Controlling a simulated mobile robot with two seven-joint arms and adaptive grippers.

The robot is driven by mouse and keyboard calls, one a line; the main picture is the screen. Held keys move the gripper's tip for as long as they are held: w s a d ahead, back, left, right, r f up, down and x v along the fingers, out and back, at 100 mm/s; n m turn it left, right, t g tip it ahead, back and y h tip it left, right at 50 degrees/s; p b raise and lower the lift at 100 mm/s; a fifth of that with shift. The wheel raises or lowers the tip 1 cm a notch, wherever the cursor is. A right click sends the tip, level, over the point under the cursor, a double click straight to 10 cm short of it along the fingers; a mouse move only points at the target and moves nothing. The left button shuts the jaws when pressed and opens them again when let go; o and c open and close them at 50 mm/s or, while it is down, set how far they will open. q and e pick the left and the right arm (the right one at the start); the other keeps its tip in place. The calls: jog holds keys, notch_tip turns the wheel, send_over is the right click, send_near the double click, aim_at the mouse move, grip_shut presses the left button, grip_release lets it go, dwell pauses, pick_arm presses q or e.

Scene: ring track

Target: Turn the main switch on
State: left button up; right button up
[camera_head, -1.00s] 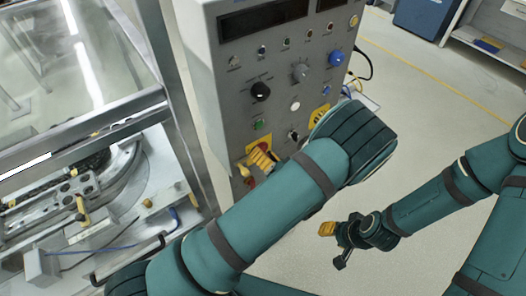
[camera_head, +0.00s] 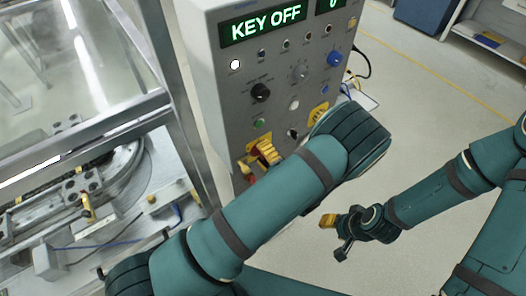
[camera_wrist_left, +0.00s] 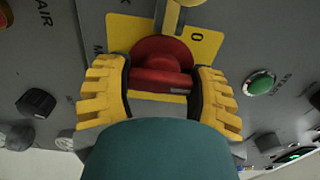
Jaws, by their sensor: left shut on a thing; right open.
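The main switch is a red rotary knob (camera_wrist_left: 160,62) on a yellow plate (camera_wrist_left: 205,42) marked 0, low on the grey control panel (camera_head: 222,105). My left gripper (camera_wrist_left: 161,98) is shut on the knob, with one yellow ribbed finger on each side of it in the left wrist view. In the head view my left gripper (camera_head: 257,163) is at the panel's lower left, and the fingers and my arm hide most of the switch. The panel's display (camera_head: 264,27) is lit and reads KEY OFF. My right gripper (camera_head: 336,236) is open and empty over the floor, away from the panel.
A black knob (camera_head: 260,92), a green button (camera_head: 259,123) and a blue knob (camera_head: 334,58) sit on the panel above my left gripper. A metal-framed glass enclosure (camera_head: 85,145) with a curved track stands at left. The floor (camera_head: 430,110) at right is open.

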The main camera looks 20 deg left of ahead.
dwell(0.5)
pick_arm(q)
jog(key=o, duration=0.9)
